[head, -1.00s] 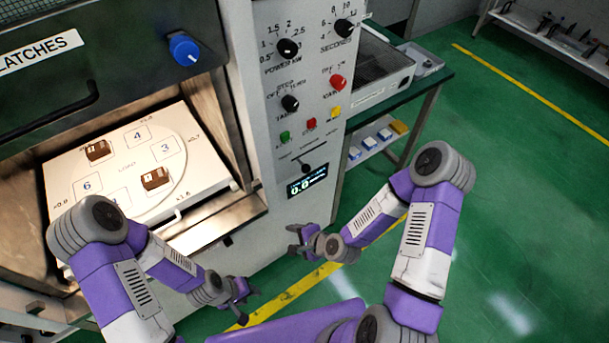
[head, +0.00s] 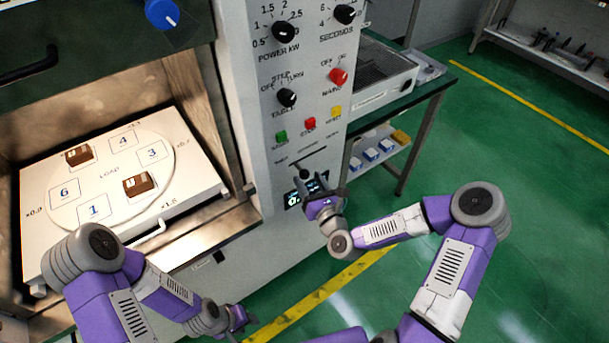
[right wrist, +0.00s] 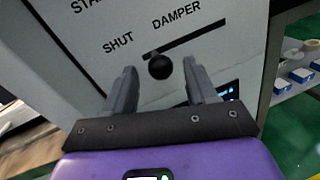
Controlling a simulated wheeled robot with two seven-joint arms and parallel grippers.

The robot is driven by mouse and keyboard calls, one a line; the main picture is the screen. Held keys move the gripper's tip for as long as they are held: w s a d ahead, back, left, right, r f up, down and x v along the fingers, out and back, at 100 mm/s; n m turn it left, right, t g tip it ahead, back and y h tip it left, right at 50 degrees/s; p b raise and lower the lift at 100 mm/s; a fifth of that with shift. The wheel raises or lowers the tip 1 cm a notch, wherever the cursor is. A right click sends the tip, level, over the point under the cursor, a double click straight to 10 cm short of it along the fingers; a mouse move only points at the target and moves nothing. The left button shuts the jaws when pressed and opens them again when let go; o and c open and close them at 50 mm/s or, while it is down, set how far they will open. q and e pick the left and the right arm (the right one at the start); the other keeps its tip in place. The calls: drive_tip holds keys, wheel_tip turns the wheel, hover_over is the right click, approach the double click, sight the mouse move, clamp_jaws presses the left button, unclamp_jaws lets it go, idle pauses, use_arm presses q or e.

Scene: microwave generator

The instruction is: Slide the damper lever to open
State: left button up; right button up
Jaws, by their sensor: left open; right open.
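The damper lever is a black knob (right wrist: 160,67) in a dark slot, at the slot's left end near the word SHUT in the right wrist view. In the head view the knob (head: 304,173) sits low on the grey control panel (head: 262,130). My right gripper (right wrist: 160,80) is open, with one finger on either side of the knob in the picture; no contact is visible. It also shows in the head view (head: 318,190), in front of the small display. My left gripper (head: 236,318) is open and empty, low in the head view, away from the panel.
The panel carries dials, a red mains knob (head: 338,76) and coloured buttons above the slot. A blue-lit display (head: 292,198) is partly hidden by my right gripper. At left, a white tray (head: 200,185) bears brown blocks. A green bench (head: 440,85) stands right of the panel.

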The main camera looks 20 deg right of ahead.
sight(307, 177)
drive_tip(key=shift+w+a, duration=0.15)
drive_tip(key=shift+w, duration=0.8)
drive_tip(key=shift+w+a, duration=0.15)
drive_tip(key=shift+w, duration=0.75)
clamp_jaws()
